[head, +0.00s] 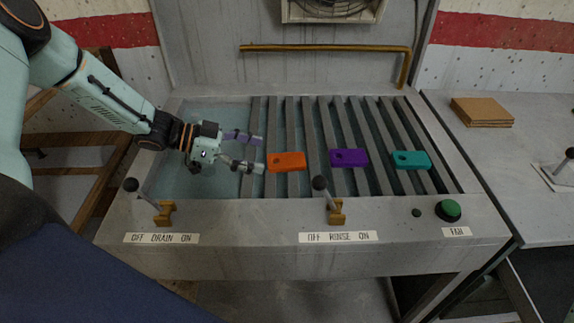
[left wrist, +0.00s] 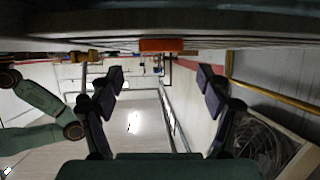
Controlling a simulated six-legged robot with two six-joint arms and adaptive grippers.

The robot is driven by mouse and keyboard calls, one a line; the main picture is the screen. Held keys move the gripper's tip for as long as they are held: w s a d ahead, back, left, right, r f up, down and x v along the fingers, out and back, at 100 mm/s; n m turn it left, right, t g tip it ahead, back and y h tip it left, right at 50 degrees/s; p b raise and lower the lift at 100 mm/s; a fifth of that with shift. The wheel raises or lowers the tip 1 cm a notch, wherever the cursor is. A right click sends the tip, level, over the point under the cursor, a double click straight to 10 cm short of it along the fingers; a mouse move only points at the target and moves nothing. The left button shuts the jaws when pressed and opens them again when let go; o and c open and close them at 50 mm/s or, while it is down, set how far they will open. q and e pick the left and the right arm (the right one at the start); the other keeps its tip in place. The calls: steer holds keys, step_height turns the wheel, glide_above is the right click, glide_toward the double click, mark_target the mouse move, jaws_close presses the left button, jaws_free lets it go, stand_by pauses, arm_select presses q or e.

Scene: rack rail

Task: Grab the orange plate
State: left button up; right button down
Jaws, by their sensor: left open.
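The orange plate (head: 286,161) lies on the slatted rack (head: 318,110), leftmost of three coloured plates. It has a small dark hole near its left end. My left gripper (head: 262,153) is just left of the orange plate, its two fingers open and pointing right toward it. The fingers look apart from the plate, with nothing between them. In the left wrist view, the orange plate (left wrist: 161,45) shows at top centre, beyond the open fingers (left wrist: 160,78). My right gripper is not in view.
A purple plate (head: 348,157) and a teal plate (head: 410,160) lie further right on the rack. Two levers, drain (head: 131,186) and rinse (head: 320,184), stand at the front edge. A brass pipe (head: 325,48) runs behind.

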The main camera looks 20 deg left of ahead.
mark_target(282, 160)
arm_select(q)
steer(key=shift+w+d+f+b, duration=0.15)
steer(key=shift+d+f+b, duration=0.15)
steer(key=shift+d+f, duration=0.1)
steer(key=b+x, duration=0.1)
steer(key=x, duration=0.2)
steer(key=shift+w+a+f, duration=0.1)
steer(key=shift+w+f, duration=0.05)
steer(key=shift+f, duration=0.05)
steer(key=shift+w+d+b, duration=0.3)
steer(key=shift+d+b, duration=0.05)
steer(key=shift+d, duration=0.05)
steer(key=shift+s+a+r, duration=0.1)
steer(key=shift+s, duration=0.1)
steer(key=shift+a, duration=0.1)
steer(key=shift+c, duration=0.7)
steer(key=shift+w, duration=0.15)
steer(key=c, duration=1)
steer(key=shift+c, duration=1.2)
